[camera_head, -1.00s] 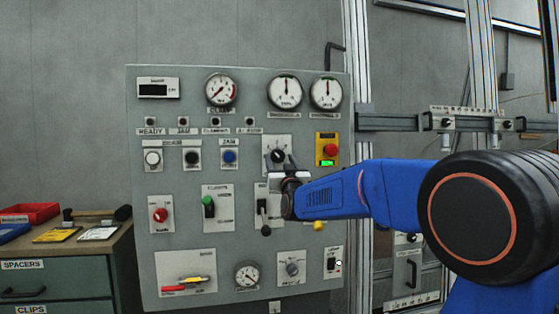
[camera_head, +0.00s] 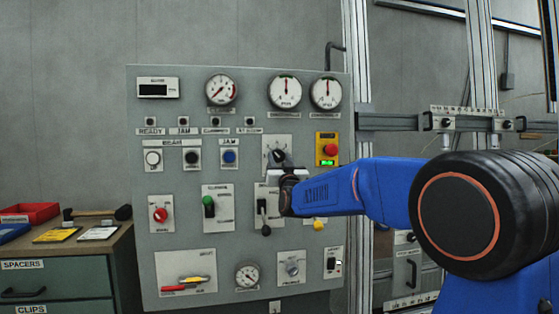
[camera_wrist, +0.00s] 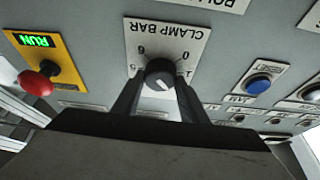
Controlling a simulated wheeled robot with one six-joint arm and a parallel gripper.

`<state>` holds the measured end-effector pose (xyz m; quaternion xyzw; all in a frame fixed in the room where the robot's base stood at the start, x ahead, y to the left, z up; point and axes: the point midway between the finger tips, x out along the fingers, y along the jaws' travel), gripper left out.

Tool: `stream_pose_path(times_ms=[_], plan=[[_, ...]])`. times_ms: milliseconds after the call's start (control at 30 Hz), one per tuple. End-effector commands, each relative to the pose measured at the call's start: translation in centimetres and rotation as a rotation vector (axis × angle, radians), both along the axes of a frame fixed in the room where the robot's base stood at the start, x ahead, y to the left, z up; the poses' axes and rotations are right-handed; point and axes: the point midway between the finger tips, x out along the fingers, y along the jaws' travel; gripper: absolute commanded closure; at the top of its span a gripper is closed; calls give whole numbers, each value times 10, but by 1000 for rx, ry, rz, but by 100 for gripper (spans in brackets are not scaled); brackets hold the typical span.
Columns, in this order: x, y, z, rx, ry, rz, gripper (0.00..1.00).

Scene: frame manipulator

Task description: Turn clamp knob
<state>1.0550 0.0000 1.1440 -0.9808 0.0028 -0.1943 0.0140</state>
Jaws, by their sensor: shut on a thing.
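The clamp knob (camera_wrist: 159,73) is black and round with a pale pointer line. It sits on a white plate (camera_wrist: 190,42) marked CLAMP BAR, upside down in the wrist view, with numbers around the knob. In the head view the knob (camera_head: 277,156) shows on its plate right of the panel's middle. My gripper (camera_wrist: 159,88) is shut on the knob, one dark finger on each side. In the head view my gripper (camera_head: 279,167) is just below the knob and partly covers it; its fingertips are hard to make out there.
A red button on a yellow box (camera_head: 327,149) with a green RUN display stands close right of the knob. A black lever (camera_head: 262,208) is just below the gripper. Blue (camera_head: 229,157), black and white buttons lie left. Gauges (camera_head: 285,92) sit above.

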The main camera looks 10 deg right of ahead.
Motion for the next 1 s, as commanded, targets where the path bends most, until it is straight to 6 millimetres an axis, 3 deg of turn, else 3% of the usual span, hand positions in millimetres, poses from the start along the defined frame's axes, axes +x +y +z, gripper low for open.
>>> stream_pose_path(times_ms=[1000], plan=[[0, 3, 3, 689, -4, 0, 83]])
